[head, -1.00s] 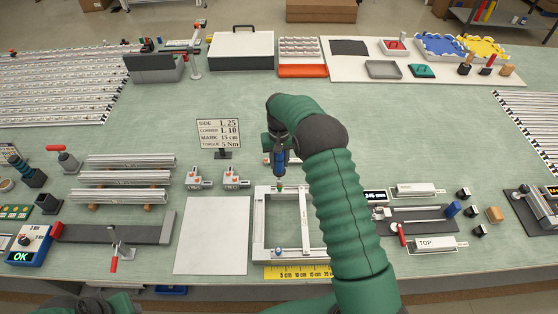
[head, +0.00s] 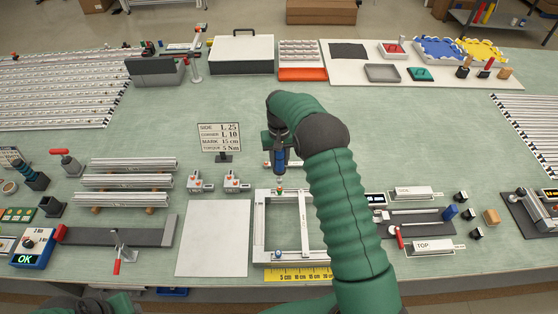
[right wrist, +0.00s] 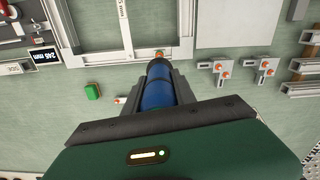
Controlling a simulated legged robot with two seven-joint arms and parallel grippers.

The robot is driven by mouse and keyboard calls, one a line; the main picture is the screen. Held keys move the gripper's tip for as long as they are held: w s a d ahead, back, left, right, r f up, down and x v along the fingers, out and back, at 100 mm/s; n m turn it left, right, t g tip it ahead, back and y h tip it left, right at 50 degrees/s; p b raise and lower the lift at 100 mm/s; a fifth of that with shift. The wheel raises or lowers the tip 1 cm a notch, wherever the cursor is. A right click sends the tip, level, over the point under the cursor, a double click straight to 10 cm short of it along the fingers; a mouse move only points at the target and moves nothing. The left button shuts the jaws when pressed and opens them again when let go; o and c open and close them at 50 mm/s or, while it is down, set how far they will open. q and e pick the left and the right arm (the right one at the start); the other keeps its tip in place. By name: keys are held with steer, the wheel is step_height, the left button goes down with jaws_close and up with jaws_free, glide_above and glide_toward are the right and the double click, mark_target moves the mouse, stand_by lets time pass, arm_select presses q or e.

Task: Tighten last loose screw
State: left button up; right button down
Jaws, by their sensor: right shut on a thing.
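The pale aluminium frame (head: 259,225) lies on the bench, with a crossbar (head: 304,215) inside it. My right gripper (head: 280,150) is shut on a blue driver (head: 280,161), which points down over the frame's far left corner. A small coloured piece (head: 280,190) shows at that corner just below the driver. The driver also shows in the right wrist view (right wrist: 160,88), its far end close to an orange spot (right wrist: 159,55) on the frame. Contact with a screw cannot be told. A small blue piece (head: 277,254) is at the near left corner. The left gripper is out of view.
A sign (head: 220,138) stands behind two small clamp-like parts (head: 232,182). A white sheet (head: 212,238) lies left of the frame and a yellow ruler (head: 290,274) along its near edge. Aluminium profiles (head: 128,181) are farther left. My right arm hides the frame's right side.

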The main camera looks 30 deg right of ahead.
mark_target(280, 170)
steer(key=shift+r, duration=0.7)
steer(key=shift+w+f, duration=0.1)
steer(key=shift+f, duration=0.1)
steer(key=shift+f+b, duration=0.65)
steer(key=shift+f, duration=0.6)
steer(key=shift+d+f, duration=0.15)
steer(key=shift+f, duration=0.4)
steer(key=shift+f+b, duration=0.85)
steer(key=shift+f, duration=0.2)
steer(key=shift+s+a+f, duration=0.2)
steer(key=shift+s+a, duration=0.05)
steer(key=shift+s, duration=0.1)
stand_by(0.7)
